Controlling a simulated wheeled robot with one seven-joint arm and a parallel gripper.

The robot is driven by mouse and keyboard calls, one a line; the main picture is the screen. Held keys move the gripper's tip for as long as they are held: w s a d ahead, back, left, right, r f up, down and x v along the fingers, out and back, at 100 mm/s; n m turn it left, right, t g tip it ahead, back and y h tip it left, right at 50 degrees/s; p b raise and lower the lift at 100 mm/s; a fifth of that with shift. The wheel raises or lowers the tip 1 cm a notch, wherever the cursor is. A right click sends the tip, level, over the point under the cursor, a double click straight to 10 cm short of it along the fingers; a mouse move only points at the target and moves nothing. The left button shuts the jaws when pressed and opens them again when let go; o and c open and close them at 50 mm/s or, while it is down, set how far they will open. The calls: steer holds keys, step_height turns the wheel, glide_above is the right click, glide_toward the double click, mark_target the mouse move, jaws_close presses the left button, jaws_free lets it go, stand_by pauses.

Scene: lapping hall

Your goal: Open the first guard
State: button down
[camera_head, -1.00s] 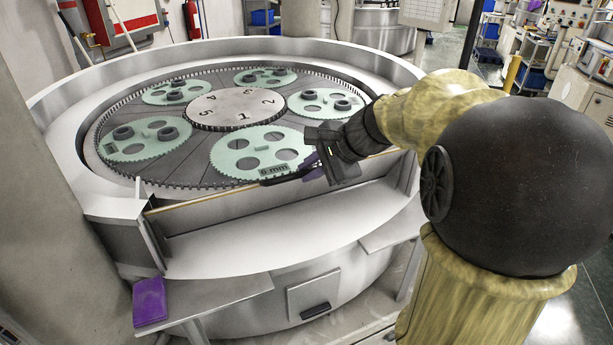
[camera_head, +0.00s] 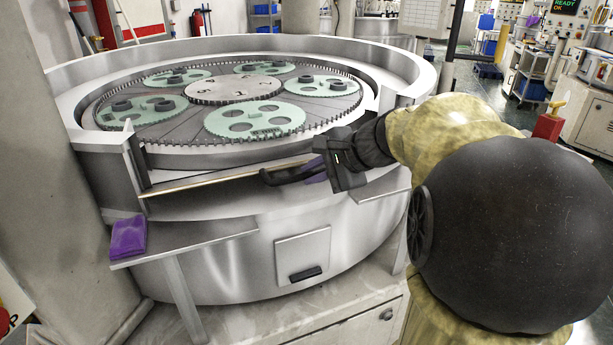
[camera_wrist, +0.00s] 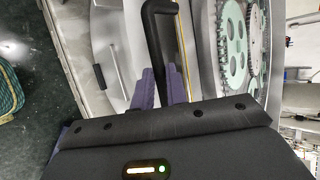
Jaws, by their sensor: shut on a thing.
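The guard (camera_head: 225,182) is a low panel with a yellowish edge across the front opening of the round lapping machine (camera_head: 180,225). It lies low in the opening, and the side of the toothed ring shows above it. Its dark bar handle (camera_head: 283,177) sticks out toward the front. My gripper (camera_head: 316,170) is at the right part of the guard, shut on this handle. In the wrist view the black handle (camera_wrist: 160,32) runs between the purple fingers of my gripper (camera_wrist: 164,85). Part of the handle and guard is hidden behind my gripper and arm.
Green toothed carriers (camera_head: 255,119) lie on the plate around a numbered hub (camera_head: 235,90). A purple pad (camera_head: 128,237) rests on the left front shelf (camera_head: 185,242). A small hatch (camera_head: 303,256) is below the guard. A grey column stands close at left.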

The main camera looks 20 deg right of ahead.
steer(key=shift+s+f+b, duration=0.2)
steer(key=shift+f+b, duration=0.3)
steer(key=shift+f, duration=0.25)
steer(key=shift+s+f+b, duration=0.2)
steer(key=shift+f+b, duration=0.3)
steer(key=shift+f, duration=0.25)
steer(key=shift+s+f+b, duration=0.2)
steer(key=shift+f+b, duration=0.3)
steer(key=shift+f, duration=0.25)
steer(key=shift+r, duration=0.1)
steer(key=c, duration=1.4)
jaws_free()
steer(key=p+v, duration=0.2)
steer(key=v, duration=1.5)
steer(key=shift+s+d, duration=0.15)
steer(key=shift+d, duration=0.1)
steer(key=shift+r, duration=0.1)
steer(key=shift+c, duration=0.5)
